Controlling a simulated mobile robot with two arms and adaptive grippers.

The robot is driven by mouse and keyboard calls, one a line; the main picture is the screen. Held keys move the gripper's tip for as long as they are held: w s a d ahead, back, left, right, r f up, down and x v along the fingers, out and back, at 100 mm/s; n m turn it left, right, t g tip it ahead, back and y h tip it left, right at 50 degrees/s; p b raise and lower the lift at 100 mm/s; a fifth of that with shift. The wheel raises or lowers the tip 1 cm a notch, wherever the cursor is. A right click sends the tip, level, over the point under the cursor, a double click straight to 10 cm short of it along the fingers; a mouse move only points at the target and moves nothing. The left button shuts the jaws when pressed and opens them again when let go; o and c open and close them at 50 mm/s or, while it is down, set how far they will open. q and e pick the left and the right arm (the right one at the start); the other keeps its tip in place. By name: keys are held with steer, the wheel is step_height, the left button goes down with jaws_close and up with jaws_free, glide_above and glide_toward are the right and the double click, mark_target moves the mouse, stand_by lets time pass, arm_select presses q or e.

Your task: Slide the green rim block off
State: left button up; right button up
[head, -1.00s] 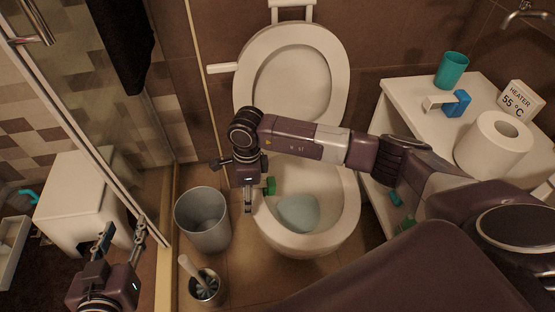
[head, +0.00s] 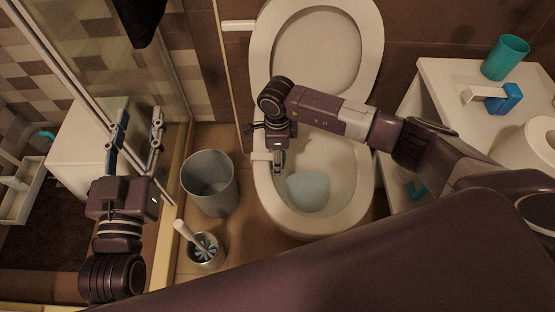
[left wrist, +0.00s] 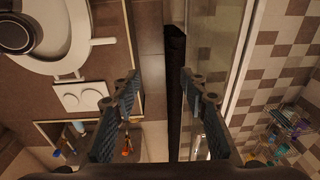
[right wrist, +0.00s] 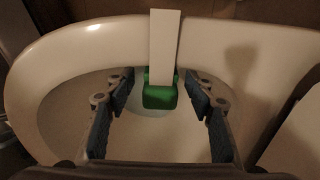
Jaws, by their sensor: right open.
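The green rim block (right wrist: 160,94) hangs from a white strap (right wrist: 164,45) over the toilet rim, on the inner side of the bowl. My right gripper (right wrist: 158,88) is open, with one finger on each side of the block; a gap shows on both sides. In the head view the right gripper (head: 277,160) is over the left rim of the toilet (head: 350,222) and mostly hides the block. My left gripper (head: 137,128) is open and empty, away from the toilet. It also shows open in the left wrist view (left wrist: 162,92).
A grey bin (head: 210,190) and a toilet brush in its holder (head: 206,252) stand left of the toilet. A white cabinet (head: 450,85) at right carries a teal cup (head: 505,57) and a white-and-blue item (head: 507,98). A glass shower screen is at left.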

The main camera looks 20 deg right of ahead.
steer(key=shift+f, duration=0.45)
arm_select(q)
steer(key=shift+d+r+t, duration=0.1)
steer(key=shift+r+t, duration=0.3)
steer(key=shift+r, duration=0.4)
arm_select(e)
steer(key=shift+c, duration=0.3)
